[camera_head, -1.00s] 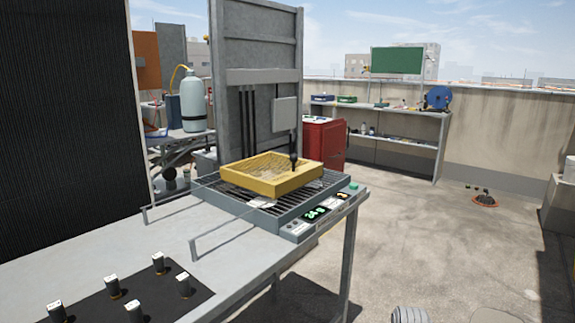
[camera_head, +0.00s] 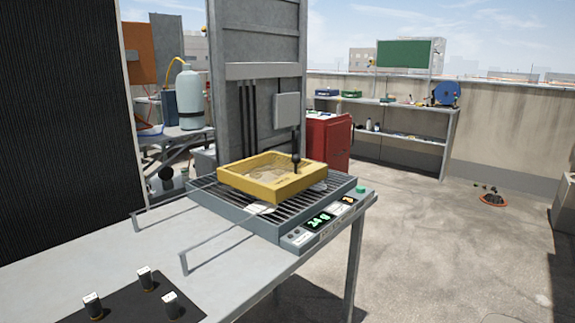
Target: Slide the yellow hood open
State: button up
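The yellow hood (camera_head: 270,180) is a shallow yellow frame with a see-through top. It sits over the slatted grey scale (camera_head: 330,207) at the right end of the table. A dark knob (camera_head: 296,160) stands up at its far right edge. Two thin grey rails (camera_head: 225,247) run along the table to the left of the hood. A pale flat item (camera_head: 261,208) shows at the hood's near left edge. The scale's green display (camera_head: 318,221) is lit and appears to read 24 g. My gripper is not in view.
The grey table (camera_head: 90,240) has a dark mat (camera_head: 130,303) with several small black-and-white pieces at its near end. A tall grey panel (camera_head: 258,60) stands behind the hood. A red cabinet (camera_head: 328,140) stands beyond it. The concrete floor (camera_head: 430,250) at right is mostly open.

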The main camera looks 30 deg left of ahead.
aim_at(276, 192)
jog(key=z, duration=0.15)
jog(key=k, duration=1.15)
jog(key=u, duration=1.3)
jog(key=i, duration=0.85)
